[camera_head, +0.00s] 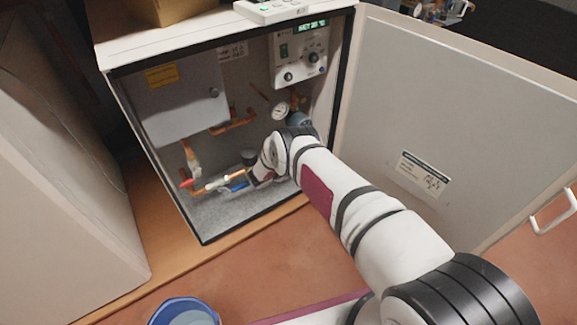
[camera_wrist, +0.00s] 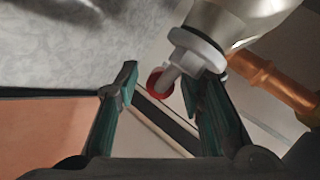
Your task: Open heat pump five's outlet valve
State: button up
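The open heat pump cabinet (camera_head: 125,105) has pipework inside. My gripper (camera_wrist: 167,84) reaches into its lower part. In the wrist view its two dark green fingers stand apart. A small red ring-like part (camera_wrist: 160,82) on a pale stem shows between the fingertips, close to the right finger; contact cannot be told. The stem joins a grey collar and a silver body (camera_wrist: 236,22). In the head view a red-tipped fitting (camera_head: 187,184) and a blue handle (camera_head: 238,186) sit low in the cabinet. My arm hides part of the pipework. No number or outlet label is readable.
The cabinet door (camera_head: 440,120) stands open to the right. A control panel (camera_head: 298,55) and a gauge (camera_head: 281,110) sit inside at upper right; a grey box (camera_head: 180,105) is at left. A copper pipe (camera_wrist: 275,84) runs beside my right finger. A blue bucket (camera_head: 185,310) stands in front.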

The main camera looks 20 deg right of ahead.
jog(key=v, duration=1.1)
jog(key=shift+s+a+r, duration=0.2)
jog(key=shift+r, duration=0.05)
